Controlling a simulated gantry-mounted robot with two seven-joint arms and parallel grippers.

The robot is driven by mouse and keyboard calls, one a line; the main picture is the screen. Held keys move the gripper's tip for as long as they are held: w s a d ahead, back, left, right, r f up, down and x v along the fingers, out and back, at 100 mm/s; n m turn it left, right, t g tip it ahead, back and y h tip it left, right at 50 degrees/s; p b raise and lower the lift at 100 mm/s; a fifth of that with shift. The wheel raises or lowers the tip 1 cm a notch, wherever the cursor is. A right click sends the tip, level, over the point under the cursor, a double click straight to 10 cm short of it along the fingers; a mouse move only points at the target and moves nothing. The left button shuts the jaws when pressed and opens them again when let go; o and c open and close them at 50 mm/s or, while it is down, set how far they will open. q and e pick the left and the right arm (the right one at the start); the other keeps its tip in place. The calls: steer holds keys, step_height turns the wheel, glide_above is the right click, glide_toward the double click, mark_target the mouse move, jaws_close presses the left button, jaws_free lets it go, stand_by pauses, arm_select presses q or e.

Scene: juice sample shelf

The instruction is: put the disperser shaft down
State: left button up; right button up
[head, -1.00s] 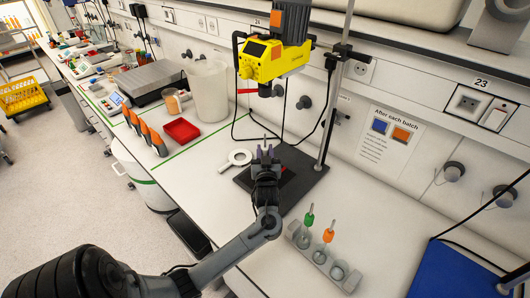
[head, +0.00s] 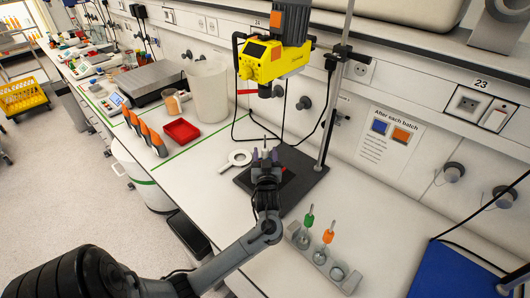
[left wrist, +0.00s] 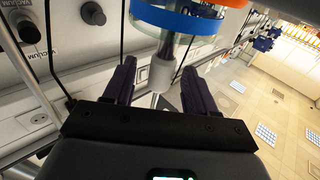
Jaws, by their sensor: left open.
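My left gripper (head: 265,158) is open above the dark base plate of the stand, below the yellow drive unit (head: 264,60). In the left wrist view a grey rod with a thicker pale collar (left wrist: 162,75) shows between its spread fingers (left wrist: 155,95). This looks like the disperser shaft; I cannot tell whether it touches either finger. A blue-banded clear part (left wrist: 175,18) shows at the top of that view. In the head view a thin metal piece shows near the fingertips, too small to make out. My right gripper is not in view.
A grey rack (head: 318,262) at the front right holds slim pieces with green (head: 309,218) and orange (head: 328,236) tops. A white ring (head: 224,167) lies left of the base plate. The stand's upright pole (head: 335,90) rises on the right. A red tray (head: 181,131) stands further left.

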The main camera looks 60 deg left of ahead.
arm_select(q)
steer(key=v, duration=1)
steer(key=shift+s+d, duration=0.15)
steer(key=shift+d, duration=0.15)
